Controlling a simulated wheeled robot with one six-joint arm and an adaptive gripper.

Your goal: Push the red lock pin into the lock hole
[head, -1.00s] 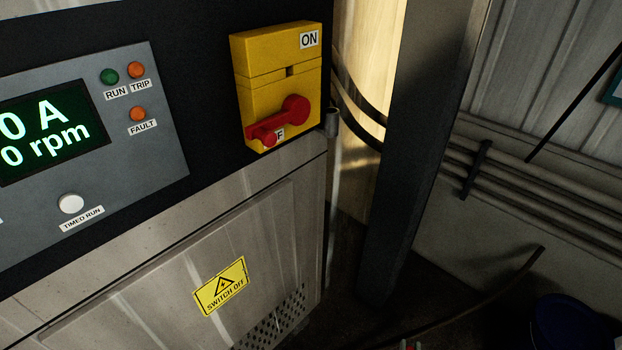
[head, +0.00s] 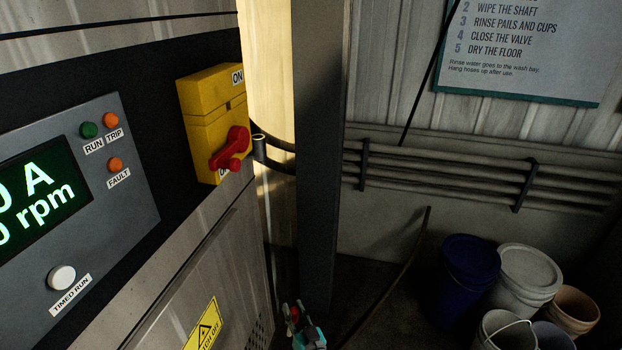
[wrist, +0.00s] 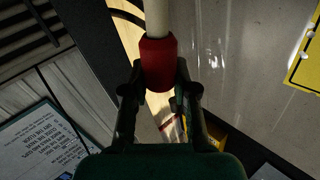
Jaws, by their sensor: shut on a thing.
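The yellow switch box (head: 211,118) is on the cabinet, with ON at its top and a partly covered label at its bottom. I cannot make out the lock hole. My gripper (head: 296,318) is low in the head view, below and right of the box, apart from it. In the wrist view its fingers are shut on a red collar (wrist: 158,62) with a pale shaft (wrist: 157,18).
The control panel (head: 70,190) is left of the box. A dark post (head: 319,150) stands close to its right. Pipes (head: 450,175) run along the wall. A blue pail (head: 468,280) and several other containers stand on the floor at right.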

